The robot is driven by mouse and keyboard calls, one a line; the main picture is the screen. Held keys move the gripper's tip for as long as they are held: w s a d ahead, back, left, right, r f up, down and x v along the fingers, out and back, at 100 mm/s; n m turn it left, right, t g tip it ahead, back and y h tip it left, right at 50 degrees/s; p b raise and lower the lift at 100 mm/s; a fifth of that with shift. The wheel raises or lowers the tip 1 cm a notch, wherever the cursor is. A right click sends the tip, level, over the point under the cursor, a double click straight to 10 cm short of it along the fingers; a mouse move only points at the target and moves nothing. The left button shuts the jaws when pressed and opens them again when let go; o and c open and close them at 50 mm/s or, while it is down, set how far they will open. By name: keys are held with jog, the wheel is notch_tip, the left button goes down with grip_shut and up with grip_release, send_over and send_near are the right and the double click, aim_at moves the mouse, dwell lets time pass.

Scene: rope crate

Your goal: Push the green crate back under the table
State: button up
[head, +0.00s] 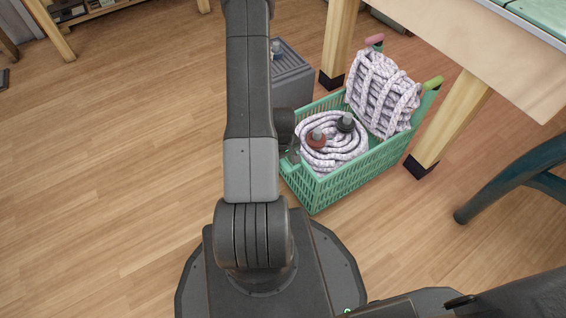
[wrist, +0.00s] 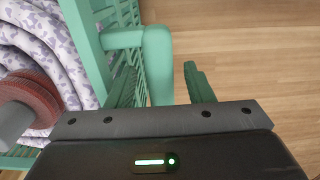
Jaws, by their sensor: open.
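The green crate (head: 335,190) stands on the floor between two table legs, with its near end out in front of the table (head: 487,45). It holds a coil of white and purple rope (head: 345,160) and a rope ladder piled at its far end. My gripper (head: 291,150) is at the crate's near left corner, partly hidden by my arm.
Wooden table legs stand left (head: 339,40) and right (head: 452,120) of the crate. A dark grey bin (head: 292,80) is behind it on the left. A teal chair leg (head: 500,185) is at the right. Open floor lies to the left and in front of the crate.

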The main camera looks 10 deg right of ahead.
jog(key=shift+f, duration=0.15)
jog(key=shift+c, duration=0.2)
grip_shut()
jog(key=shift+d, duration=0.1)
